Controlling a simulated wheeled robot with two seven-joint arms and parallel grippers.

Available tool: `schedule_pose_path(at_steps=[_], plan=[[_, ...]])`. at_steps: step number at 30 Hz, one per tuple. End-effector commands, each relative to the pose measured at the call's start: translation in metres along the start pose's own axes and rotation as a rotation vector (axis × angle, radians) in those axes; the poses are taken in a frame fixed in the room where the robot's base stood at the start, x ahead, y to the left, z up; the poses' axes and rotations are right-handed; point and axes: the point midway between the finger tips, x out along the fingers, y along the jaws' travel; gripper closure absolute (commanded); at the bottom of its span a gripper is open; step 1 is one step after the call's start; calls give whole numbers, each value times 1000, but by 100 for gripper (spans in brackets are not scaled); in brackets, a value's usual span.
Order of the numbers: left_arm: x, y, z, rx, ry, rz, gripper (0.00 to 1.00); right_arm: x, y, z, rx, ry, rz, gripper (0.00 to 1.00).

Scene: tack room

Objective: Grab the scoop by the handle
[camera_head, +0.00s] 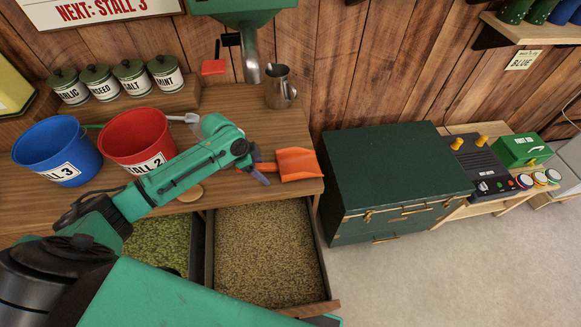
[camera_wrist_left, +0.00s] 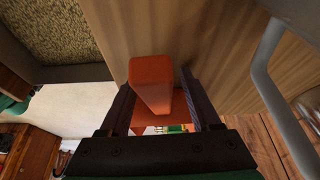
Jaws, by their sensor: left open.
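An orange scoop (camera_head: 298,163) lies on the wooden counter near its front right edge, its handle pointing left. My left gripper (camera_head: 262,174) is at the handle end, with its arm reaching in from the left. In the left wrist view, an orange part of the scoop (camera_wrist_left: 150,85) shows between the two dark fingers of my left gripper (camera_wrist_left: 158,88). The fingers are open, one on each side, with a gap visible on the right. Whether either finger touches it I cannot tell. My right gripper is not in view.
A red bucket (camera_head: 137,140) and a blue bucket (camera_head: 57,150) stand left on the counter (camera_head: 225,110). A metal pitcher (camera_head: 279,88) stands behind the scoop, under a funnel spout (camera_head: 250,60). An open grain drawer (camera_head: 265,255) lies below. A green chest (camera_head: 390,170) stands right.

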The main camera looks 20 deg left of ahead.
Motion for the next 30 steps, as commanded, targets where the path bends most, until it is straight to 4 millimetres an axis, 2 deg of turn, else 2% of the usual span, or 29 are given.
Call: schedule_pose_path(at_steps=[4,5,9,10,19,23,26,30], plan=[[2,0,1,0,0,1,36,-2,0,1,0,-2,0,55],[2,0,1,0,0,0,44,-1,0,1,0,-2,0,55],[2,0,1,0,0,0,97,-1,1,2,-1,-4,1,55],[2,0,1,0,0,0,100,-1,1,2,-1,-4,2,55],[1,0,1,0,0,0,100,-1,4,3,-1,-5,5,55],[-8,-1,-4,-1,2,-1,100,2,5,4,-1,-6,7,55],[-26,-1,-11,3,2,-4,100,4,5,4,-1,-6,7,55],[-73,-2,-31,5,4,-7,100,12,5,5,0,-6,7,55]])
